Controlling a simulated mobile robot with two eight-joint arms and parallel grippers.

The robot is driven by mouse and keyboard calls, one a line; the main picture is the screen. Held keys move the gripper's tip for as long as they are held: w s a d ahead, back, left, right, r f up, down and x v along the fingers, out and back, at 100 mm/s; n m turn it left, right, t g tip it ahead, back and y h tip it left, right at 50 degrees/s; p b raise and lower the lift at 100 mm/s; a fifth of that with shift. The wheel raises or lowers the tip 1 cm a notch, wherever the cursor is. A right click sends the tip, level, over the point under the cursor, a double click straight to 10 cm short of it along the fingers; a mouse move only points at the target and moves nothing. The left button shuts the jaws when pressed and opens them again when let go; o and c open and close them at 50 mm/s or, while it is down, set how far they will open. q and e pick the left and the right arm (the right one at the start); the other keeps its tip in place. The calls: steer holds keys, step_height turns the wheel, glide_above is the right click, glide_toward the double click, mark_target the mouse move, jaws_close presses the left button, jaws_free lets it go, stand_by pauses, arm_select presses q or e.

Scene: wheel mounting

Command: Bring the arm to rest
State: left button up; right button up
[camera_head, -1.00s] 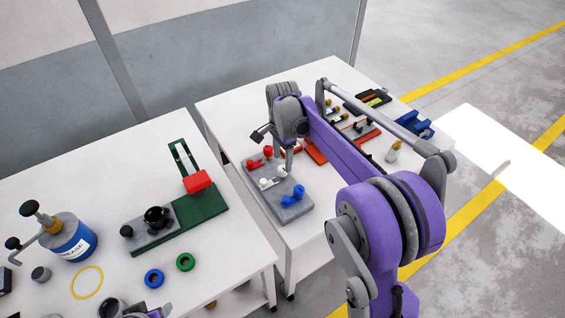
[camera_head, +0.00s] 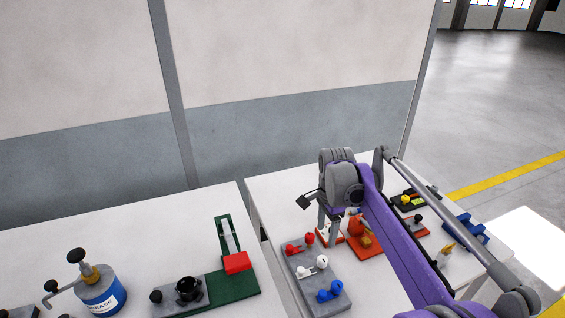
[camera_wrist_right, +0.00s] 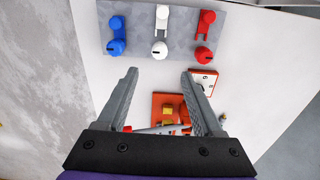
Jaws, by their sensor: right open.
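My right arm is purple and grey and reaches in from the lower right in the head view. Its gripper (camera_head: 333,240) points down over the right-hand table, just behind a grey plate (camera_head: 301,271) carrying red, white and blue parts. In the right wrist view the two grey fingers (camera_wrist_right: 160,76) are spread with nothing between their tips. The same plate (camera_wrist_right: 182,36) lies beyond the fingertips there. My left gripper is out of view.
An orange tray (camera_head: 372,252) lies close to the right gripper. A blue block (camera_head: 466,230) stands near the right table edge. The left table holds a green fixture (camera_head: 245,283) with a red block (camera_head: 237,262) and a blue grease can (camera_head: 101,300).

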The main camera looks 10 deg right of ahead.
steer(key=s+a+r+n+t+p, duration=0.2)
steer(key=s+a+n+t, duration=0.15)
steer(key=s+n, duration=0.7)
steer(key=s+a+f+n+t+p, duration=0.1)
steer(key=s+f+n, duration=0.1)
steer(key=s, duration=0.5)
steer(key=s+a+f+n+t+p, duration=0.1)
steer(key=s+a+f+n, duration=0.1)
steer(key=s, duration=0.6)
steer(key=shift+s+a+f+n, duration=0.2)
steer(key=shift+s+f+n, duration=0.1)
steer(key=shift+f+n, duration=0.65)
